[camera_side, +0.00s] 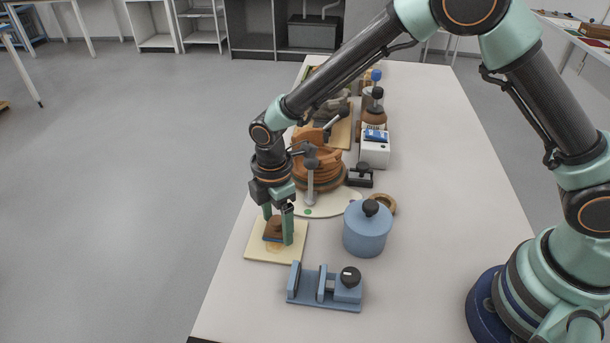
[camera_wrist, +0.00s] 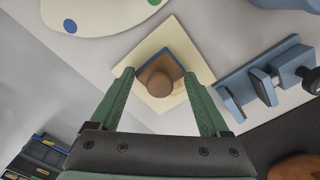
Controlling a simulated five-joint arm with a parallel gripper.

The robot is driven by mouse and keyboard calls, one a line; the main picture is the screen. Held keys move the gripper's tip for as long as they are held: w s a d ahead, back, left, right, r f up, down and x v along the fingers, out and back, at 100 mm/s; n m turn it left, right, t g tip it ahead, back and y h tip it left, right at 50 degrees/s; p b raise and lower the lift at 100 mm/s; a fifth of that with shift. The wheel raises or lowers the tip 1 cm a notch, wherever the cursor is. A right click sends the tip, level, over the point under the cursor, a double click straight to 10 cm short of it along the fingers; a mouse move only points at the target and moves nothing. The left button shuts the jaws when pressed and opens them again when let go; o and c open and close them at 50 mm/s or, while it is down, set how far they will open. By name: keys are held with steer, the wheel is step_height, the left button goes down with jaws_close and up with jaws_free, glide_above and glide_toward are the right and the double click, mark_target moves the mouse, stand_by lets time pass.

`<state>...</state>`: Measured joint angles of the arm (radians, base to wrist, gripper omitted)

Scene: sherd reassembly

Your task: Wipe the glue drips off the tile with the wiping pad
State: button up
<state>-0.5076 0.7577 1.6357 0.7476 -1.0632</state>
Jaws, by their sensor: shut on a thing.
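The cream tile (camera_side: 260,254) lies flat at the table's left edge; it also shows in the wrist view (camera_wrist: 144,47). The wiping pad (camera_side: 273,229), a brown block with a round knob and a blue lower edge, is on the tile; it also shows in the wrist view (camera_wrist: 160,82). My gripper (camera_side: 278,229) points down over the tile, its green fingers shut on the pad from both sides. A faint amber mark (camera_side: 274,248) shows on the tile in front of the pad. Any drips under the pad are hidden.
A blue vise (camera_side: 325,288) stands right of the tile, nearer the camera. A blue lidded pot (camera_side: 367,229) stands to the right. Behind is a pale round board (camera_side: 335,204) with a terracotta vessel (camera_side: 319,174). The table's near right is clear.

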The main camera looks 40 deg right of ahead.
mark_target(273, 253)
steer(key=s+a, duration=0.3)
steer(key=shift+s+a, duration=0.2)
steer(key=shift+a, duration=0.05)
step_height(273, 253, up, 8)
stand_by(0.6)
steer(key=shift+f, duration=0.1)
stand_by(0.5)
